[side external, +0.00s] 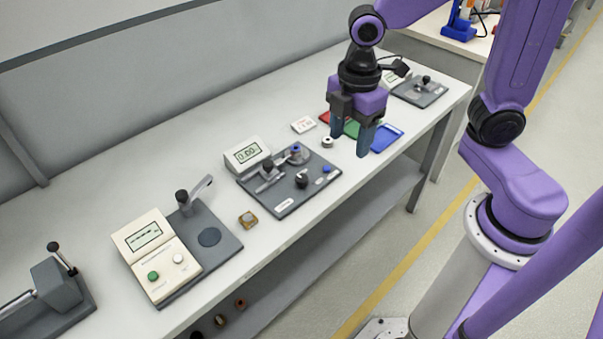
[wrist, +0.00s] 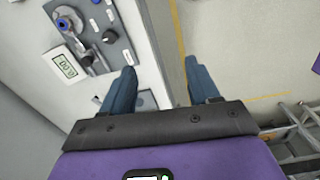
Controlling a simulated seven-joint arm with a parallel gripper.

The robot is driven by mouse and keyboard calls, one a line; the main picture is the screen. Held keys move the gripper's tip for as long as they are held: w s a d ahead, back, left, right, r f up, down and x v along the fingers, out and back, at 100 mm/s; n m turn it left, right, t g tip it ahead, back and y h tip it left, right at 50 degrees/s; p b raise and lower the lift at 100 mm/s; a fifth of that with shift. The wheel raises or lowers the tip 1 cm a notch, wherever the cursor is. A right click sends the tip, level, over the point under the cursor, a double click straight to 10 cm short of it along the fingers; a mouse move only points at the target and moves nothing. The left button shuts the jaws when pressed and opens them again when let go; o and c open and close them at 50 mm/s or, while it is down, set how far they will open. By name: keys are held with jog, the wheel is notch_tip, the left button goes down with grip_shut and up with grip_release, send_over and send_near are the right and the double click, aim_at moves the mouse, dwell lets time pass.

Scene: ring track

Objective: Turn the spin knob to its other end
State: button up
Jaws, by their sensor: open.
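A black knob with a white pointer line (side external: 302,180) stands on the dark grey panel (side external: 284,211) mid-bench; it shows in the wrist view (wrist: 109,36) too. A cream knob (side external: 178,258) sits beside a green button on the cream box at the left. The labels are too small to read, so I cannot tell which is the spin knob. My gripper (side external: 350,138) is open and empty, pointing down above the coloured trays, right of the panel and apart from both knobs. In the wrist view its fingers (wrist: 160,72) are wide apart over the bench edge.
The panel also carries a blue-topped part (side external: 295,149) and a black-topped post (side external: 267,165), with a display (side external: 247,154) behind. A small white ring-like piece (side external: 327,142) and a blue tray (side external: 387,138) lie near my gripper.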

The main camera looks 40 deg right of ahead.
aim_at(301, 178)
jog(key=w+f+n, duration=0.3)
jog(key=w+n, duration=0.2)
jog(key=w, duration=0.8)
jog(key=f, duration=1.7)
jog(key=shift+w+d+f, duration=0.2)
jog(key=shift+d+f, duration=0.1)
jog(key=c, duration=1)
